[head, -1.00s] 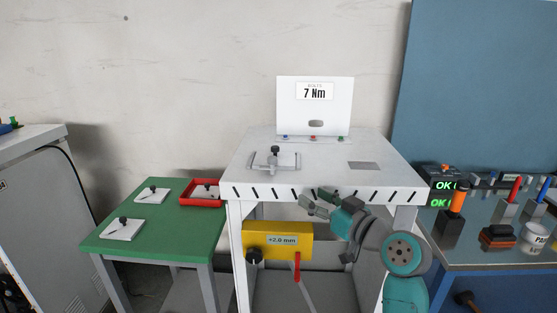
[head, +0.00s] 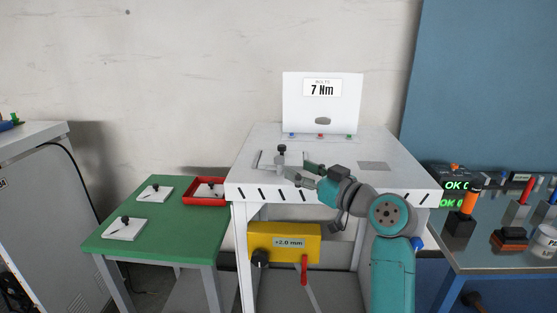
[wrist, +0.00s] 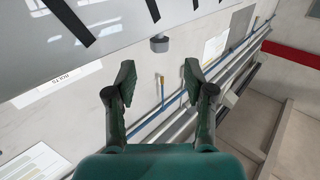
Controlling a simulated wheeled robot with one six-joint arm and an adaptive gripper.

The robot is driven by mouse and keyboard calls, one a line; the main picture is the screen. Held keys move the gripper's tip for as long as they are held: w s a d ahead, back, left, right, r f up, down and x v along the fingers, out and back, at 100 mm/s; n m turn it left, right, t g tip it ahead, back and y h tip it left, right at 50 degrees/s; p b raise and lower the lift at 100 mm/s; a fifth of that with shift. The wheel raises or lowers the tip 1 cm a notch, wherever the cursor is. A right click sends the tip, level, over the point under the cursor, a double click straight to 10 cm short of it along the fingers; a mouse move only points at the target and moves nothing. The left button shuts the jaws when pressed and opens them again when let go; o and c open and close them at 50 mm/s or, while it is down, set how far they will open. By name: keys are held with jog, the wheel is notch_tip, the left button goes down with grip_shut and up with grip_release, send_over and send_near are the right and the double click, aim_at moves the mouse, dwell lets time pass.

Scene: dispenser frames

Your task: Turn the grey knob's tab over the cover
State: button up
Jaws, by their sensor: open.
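A dark grey knob (head: 281,150) stands upright on a small post in a light grey bracket-like fixture (head: 262,160) on the white table, left of its middle. Its tab and the cover cannot be made out clearly at this size. My gripper (head: 299,169) is open and empty, just right of the knob and near the table's front edge, partly covering the fixture's right side. In the wrist view both fingers of my gripper (wrist: 158,82) are spread with nothing between them. A short grey cylinder there (wrist: 160,45) lies beyond the fingertips; I cannot tell whether it is the knob.
The white table (head: 410,182) has a black-striped front edge and a 7 Nm board (head: 340,110) at its back. A yellow box (head: 285,236) hangs below. A green table (head: 175,220) with knobbed plates and a red tray (head: 207,202) stands left. A cluttered bench stands right.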

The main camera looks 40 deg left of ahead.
aim_at(283, 162)
jog(key=x, duration=0.8)
jog(key=shift+w+a, duration=0.1)
jog(key=shift+a, duration=0.05)
jog(key=shift+c, duration=0.2)
grip_shut()
